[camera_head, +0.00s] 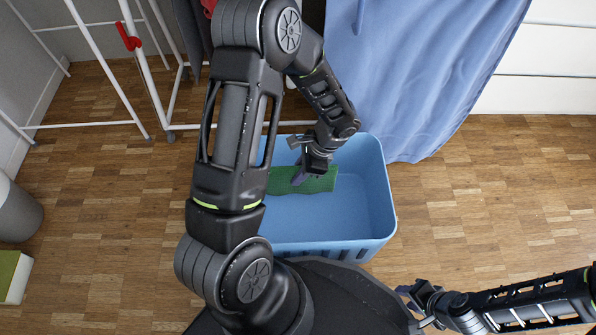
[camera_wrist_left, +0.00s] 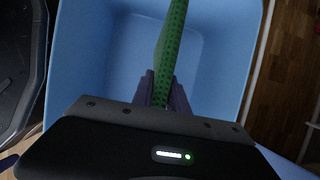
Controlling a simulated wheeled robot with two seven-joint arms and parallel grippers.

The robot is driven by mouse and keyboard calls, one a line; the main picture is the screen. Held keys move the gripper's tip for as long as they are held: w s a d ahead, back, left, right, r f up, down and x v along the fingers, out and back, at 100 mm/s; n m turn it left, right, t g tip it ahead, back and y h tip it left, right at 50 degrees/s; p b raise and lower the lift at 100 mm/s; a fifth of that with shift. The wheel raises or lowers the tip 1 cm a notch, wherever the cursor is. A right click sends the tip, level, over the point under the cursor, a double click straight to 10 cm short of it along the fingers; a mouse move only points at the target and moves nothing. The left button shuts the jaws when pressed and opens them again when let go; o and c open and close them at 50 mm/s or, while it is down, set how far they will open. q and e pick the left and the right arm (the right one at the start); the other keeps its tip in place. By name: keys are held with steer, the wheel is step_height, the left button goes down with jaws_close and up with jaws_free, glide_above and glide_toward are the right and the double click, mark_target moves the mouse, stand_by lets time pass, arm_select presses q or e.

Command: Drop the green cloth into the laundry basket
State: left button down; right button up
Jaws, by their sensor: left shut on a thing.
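The green cloth (camera_head: 318,184) hangs from my left gripper (camera_head: 301,176), over the inside of the blue laundry basket (camera_head: 345,248). The left gripper is shut on the cloth. In the left wrist view the cloth (camera_wrist_left: 170,45) runs up from between the fingertips (camera_wrist_left: 163,90), with the blue basket (camera_wrist_left: 90,60) around it. I cannot tell whether the cloth touches the basket floor. The left arm hides part of the basket's left side. My right gripper (camera_head: 412,296) is at the lower right, apart from the basket; its jaw opening is too small to tell.
A white drying rack (camera_head: 150,85) with a red clip (camera_head: 128,37) stands at the back left. A blue cloth (camera_head: 400,70) hangs behind the basket, near white drawers (camera_head: 545,65). Wooden floor (camera_head: 480,190) to the right is clear.

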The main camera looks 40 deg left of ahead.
arm_select(q)
steer(key=shift+f, duration=0.35)
steer(key=c, duration=1.2)
jaws_free()
steer(key=shift+c, duration=0.2)
steer(key=shift+r, duration=0.1)
steer(key=p+v, duration=0.3)
steer(key=v, duration=0.4)
steer(key=shift+d+r, duration=0.1)
steer(key=shift+r, duration=0.2)
